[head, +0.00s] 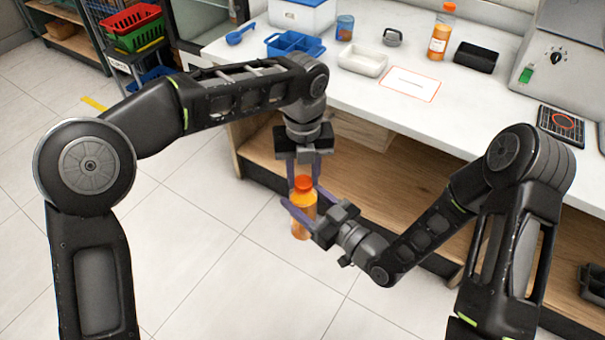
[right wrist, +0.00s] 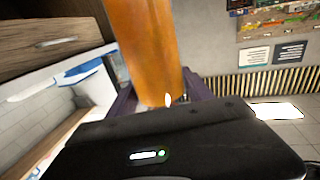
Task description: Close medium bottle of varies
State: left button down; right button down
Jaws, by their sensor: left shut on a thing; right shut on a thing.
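An orange bottle (head: 303,212) with an orange cap (head: 303,184) is held in the air in front of the counter, roughly upright. My right gripper (head: 303,206) is shut on the bottle body from the right. In the right wrist view the orange bottle (right wrist: 143,45) stands between the purple fingers (right wrist: 160,95); its top is out of frame. My left gripper (head: 303,172) points down from above, with its fingers shut at the cap. I cannot tell how tightly the cap sits on the bottle.
On the white counter (head: 330,90) stand a second orange bottle (head: 440,32), a black tray (head: 476,57), a white tray (head: 362,60), a blue tray (head: 294,44) and a grey machine (head: 555,62). A wooden shelf (head: 390,180) lies below the counter. The floor around the held bottle is clear.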

pick_arm(q)
jog(key=m, duration=0.5)
jog(key=shift+m, duration=0.3)
jog(key=m, duration=0.4)
jog(key=shift+m, duration=0.3)
jog(key=shift+d, duration=0.1)
jog(key=c, duration=0.9)
grip_release()
jog(key=shift+c, duration=0.2)
jog(key=shift+c, duration=0.5)
